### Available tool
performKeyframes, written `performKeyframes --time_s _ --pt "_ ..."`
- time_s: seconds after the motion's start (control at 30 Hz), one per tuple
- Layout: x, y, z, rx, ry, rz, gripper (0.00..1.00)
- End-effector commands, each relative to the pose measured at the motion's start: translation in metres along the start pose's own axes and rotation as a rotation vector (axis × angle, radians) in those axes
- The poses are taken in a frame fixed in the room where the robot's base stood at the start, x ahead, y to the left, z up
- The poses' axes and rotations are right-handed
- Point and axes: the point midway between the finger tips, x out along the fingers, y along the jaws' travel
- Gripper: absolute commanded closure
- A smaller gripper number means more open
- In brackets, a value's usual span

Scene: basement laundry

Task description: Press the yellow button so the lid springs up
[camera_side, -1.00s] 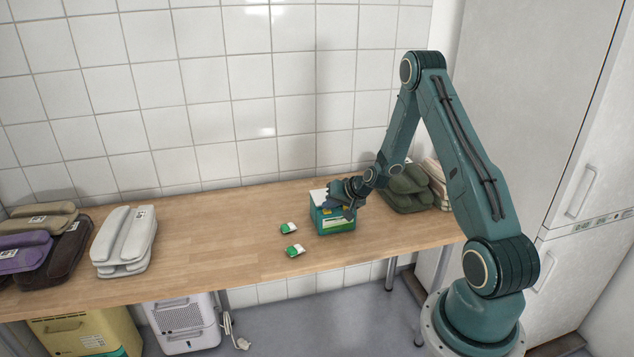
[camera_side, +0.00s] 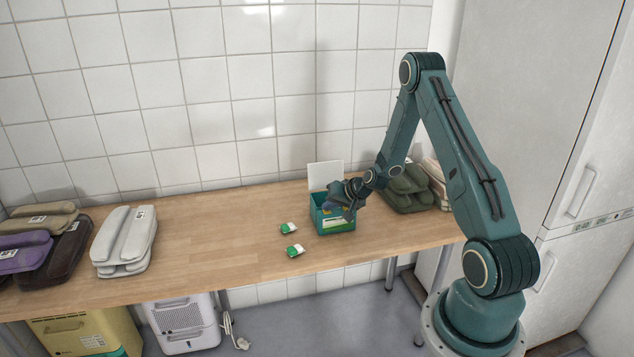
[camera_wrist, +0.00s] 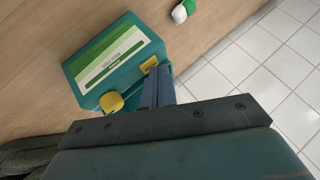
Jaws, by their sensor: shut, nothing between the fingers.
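The teal box (camera_side: 335,222) stands on the wooden table with its white lid (camera_side: 325,174) raised upright at the back. In the wrist view the box (camera_wrist: 77,72) shows its green and white label and two yellow parts. One is a rounded yellow knob (camera_wrist: 111,102); the other is a flatter yellow piece (camera_wrist: 149,65) right by my fingertips. I cannot tell for sure which is the button. My gripper (camera_side: 350,207) is shut and empty, with its fingers (camera_wrist: 155,88) at the box's edge. Whether they touch it is unclear. The gripper hides part of the box in the side view.
Two small green and white items (camera_side: 291,228) lie left of the box. Olive folded bundles (camera_side: 408,188) sit close on its right. A light grey bundle (camera_side: 124,240) and darker ones (camera_side: 40,240) lie at far left.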

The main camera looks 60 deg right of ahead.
Motion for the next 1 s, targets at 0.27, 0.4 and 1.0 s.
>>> performKeyframes --time_s 0.27,0.4,1.0 --pt "-0.007 -0.005 -0.005 0.000 0.000 0.001 1.00" --pt "-0.010 -0.007 -0.007 0.000 -0.001 0.001 1.00" --pt "-0.016 -0.011 -0.011 -0.001 0.001 0.000 1.00"
